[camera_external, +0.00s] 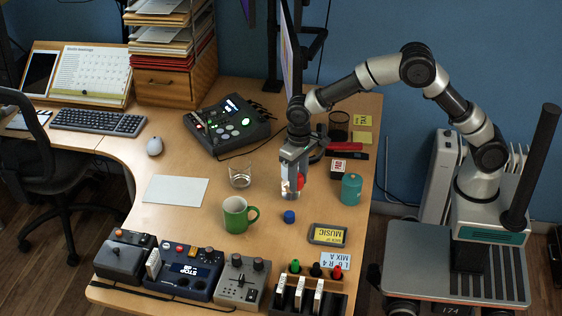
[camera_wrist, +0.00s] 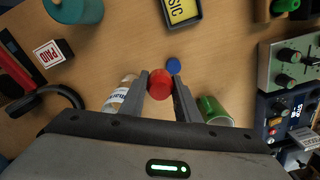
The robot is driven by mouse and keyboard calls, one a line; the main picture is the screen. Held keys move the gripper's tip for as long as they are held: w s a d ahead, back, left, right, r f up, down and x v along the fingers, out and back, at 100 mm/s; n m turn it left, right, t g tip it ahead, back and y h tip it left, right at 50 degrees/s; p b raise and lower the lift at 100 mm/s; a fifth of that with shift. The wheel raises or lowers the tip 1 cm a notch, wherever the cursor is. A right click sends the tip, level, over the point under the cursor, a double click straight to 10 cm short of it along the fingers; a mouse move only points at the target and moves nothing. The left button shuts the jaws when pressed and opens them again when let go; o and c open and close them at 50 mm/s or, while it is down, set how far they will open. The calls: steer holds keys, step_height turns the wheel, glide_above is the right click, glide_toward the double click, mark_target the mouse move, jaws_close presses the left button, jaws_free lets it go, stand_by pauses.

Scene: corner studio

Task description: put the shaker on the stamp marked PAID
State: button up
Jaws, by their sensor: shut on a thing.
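My gripper (camera_external: 295,178) is over the right part of the desk, fingers pointing down. In the wrist view its fingertips (camera_wrist: 160,90) are shut on a red rounded shaker (camera_wrist: 160,79); the shaker also shows as a red patch in the external view (camera_external: 300,182). The stamp marked PAID (camera_wrist: 49,54) is a small white block with red lettering, at the left of the wrist view. In the external view the stamp (camera_external: 338,166) stands to the right of and behind my gripper, apart from it. The shaker's height above the desk is hard to tell.
A labelled clear jar (camera_wrist: 118,94) is close beside my fingers. A green mug (camera_external: 236,216), a blue cap (camera_external: 289,216), a teal canister (camera_external: 351,188) and a tin marked MUSIC (camera_external: 327,234) stand around. Dark headphones (camera_wrist: 60,98) lie near the stamp.

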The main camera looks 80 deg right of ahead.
steer(key=s+d+r+m+p, duration=0.2)
steer(key=s+d+m, duration=0.15)
steer(key=d, duration=0.85)
steer(key=m+p, duration=0.2)
steer(key=p, duration=0.1)
glide_above(336, 165)
step_height(336, 165, down, 5)
steer(key=shift+r+b, duration=0.2)
steer(key=shift+b, duration=0.3)
steer(key=shift+f, duration=2.15)
steer(key=shift+f+b, duration=0.2)
steer(key=shift+b, duration=0.1)
steer(key=o, duration=1)
